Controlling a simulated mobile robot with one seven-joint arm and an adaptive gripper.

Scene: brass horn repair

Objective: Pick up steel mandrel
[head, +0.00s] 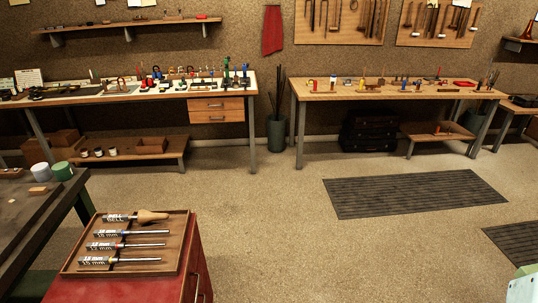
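Three thin steel mandrels lie side by side in a shallow wooden tray (183,236) on a red cabinet (200,265) at the lower left of the head view. My gripper is not in view.
A dark table (30,218) stands left of the cabinet. Tool-covered benches (215,92) (400,95) line the back wall. Dark grey mats (415,193) lie on the floor. Open floor (275,240) is right of the cabinet. A pale green object (524,287) cuts into the lower right corner.

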